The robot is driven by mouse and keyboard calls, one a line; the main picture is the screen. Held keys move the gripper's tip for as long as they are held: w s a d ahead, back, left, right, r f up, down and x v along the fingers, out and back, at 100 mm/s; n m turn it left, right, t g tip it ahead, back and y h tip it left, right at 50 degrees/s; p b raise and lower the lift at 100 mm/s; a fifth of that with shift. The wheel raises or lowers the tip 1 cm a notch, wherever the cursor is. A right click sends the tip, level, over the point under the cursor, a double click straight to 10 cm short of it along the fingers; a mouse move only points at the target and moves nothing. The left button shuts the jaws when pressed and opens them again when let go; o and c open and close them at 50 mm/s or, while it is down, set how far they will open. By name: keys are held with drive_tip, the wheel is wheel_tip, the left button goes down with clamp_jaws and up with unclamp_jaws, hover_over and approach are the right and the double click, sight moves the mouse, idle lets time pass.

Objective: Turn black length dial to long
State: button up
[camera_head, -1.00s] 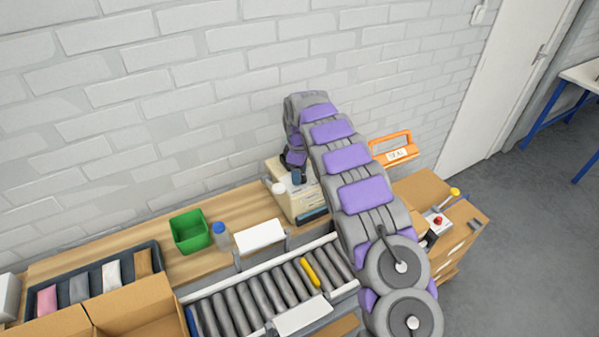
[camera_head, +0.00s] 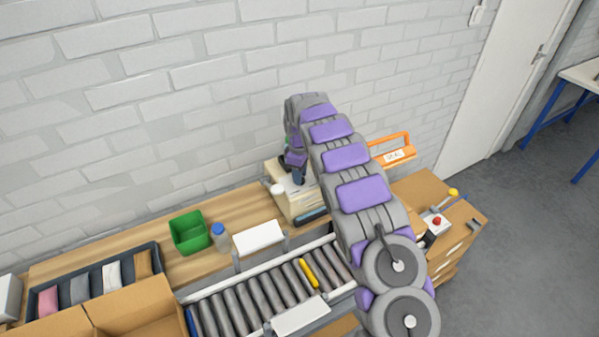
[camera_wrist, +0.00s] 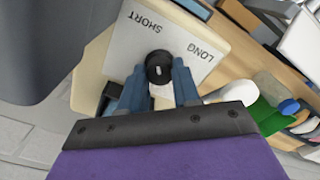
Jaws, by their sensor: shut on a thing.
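The black length dial (camera_wrist: 159,66) sits on a white plate (camera_wrist: 125,50) printed SHORT and LONG in the wrist view. A small light mark shows on the dial; which word it points to is not clear. My gripper (camera_wrist: 159,73) has one blue finger on each side of the dial and is shut on it. In the head view my gripper (camera_head: 297,174) is over the cream machine (camera_head: 298,203) at the back of the bench, and the dial is hidden there.
A roller conveyor (camera_head: 255,299) runs in front of the machine. A green bin (camera_head: 189,232), a blue-capped bottle (camera_head: 220,237) and a white box (camera_head: 258,237) stand left of it. An orange-handled sealer (camera_head: 397,153) and cardboard boxes (camera_head: 420,188) are to the right.

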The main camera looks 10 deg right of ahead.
drive_tip(key=m+p, duration=0.2)
drive_tip(key=m, duration=0.1)
drive_tip(key=shift+r, duration=0.2)
drive_tip(key=m+p, duration=0.1)
drive_tip(key=m, duration=0.4)
drive_tip(key=shift+w+p, duration=0.1)
drive_tip(key=shift+p, duration=0.3)
drive_tip(key=m+p, duration=0.1)
drive_tip(key=m, duration=0.3)
drive_tip(key=m+p, duration=0.1)
drive_tip(key=m, duration=0.3)
drive_tip(key=shift+f+m, duration=0.1)
drive_tip(key=shift+m, duration=0.2)
drive_tip(key=o, duration=1.1)
drive_tip(key=shift+c, duration=0.2)
